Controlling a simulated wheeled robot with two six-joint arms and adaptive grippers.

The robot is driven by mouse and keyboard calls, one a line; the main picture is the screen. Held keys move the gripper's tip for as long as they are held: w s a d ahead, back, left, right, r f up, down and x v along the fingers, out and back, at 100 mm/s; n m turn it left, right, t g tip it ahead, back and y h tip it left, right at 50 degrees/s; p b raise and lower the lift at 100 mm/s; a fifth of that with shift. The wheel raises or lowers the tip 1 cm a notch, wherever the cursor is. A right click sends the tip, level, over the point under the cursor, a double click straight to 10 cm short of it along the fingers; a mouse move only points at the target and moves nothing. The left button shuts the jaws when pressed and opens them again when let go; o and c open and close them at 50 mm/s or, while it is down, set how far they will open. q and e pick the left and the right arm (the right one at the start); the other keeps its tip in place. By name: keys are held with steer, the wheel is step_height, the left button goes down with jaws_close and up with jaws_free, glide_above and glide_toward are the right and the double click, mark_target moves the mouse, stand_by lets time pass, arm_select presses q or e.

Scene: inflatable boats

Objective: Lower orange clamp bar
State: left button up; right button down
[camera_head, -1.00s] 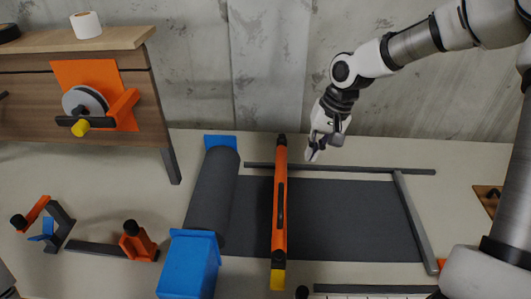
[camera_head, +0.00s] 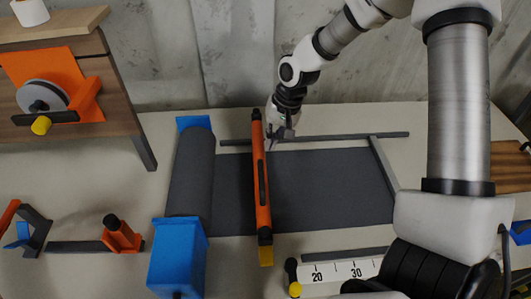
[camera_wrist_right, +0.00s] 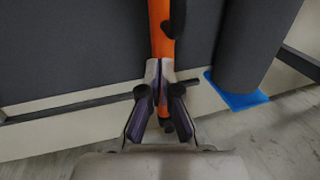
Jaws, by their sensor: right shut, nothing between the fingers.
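The orange clamp bar (camera_head: 260,200) lies across the dark grey sheet (camera_head: 330,190), running from the back edge to the front. It has a black slot, a black far end and a yellow near end. My right gripper (camera_head: 272,143) is beside the bar's far end, just right of it in the head view. In the right wrist view, the fingers of my right gripper (camera_wrist_right: 160,68) are shut and empty over the bar (camera_wrist_right: 164,25), hiding part of it. Whether they touch the bar I cannot tell. My left gripper is not in view.
A dark roll (camera_head: 191,175) between blue end blocks, the near one large (camera_head: 177,255), stands left of the bar. Grey rails (camera_head: 345,137) frame the sheet. A white ruler strip (camera_head: 340,270) lies at the front. A wooden stand with an orange plate (camera_head: 75,70) is at the back left.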

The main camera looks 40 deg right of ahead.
mark_target(265, 163)
steer(key=x, duration=0.6)
steer(key=shift+w, duration=0.1)
step_height(265, 163, down, 8)
steer(key=b, duration=0.4)
steer(key=shift+r, duration=0.15)
steer(key=shift+s+r, duration=0.15)
steer(key=shift+s, duration=0.1)
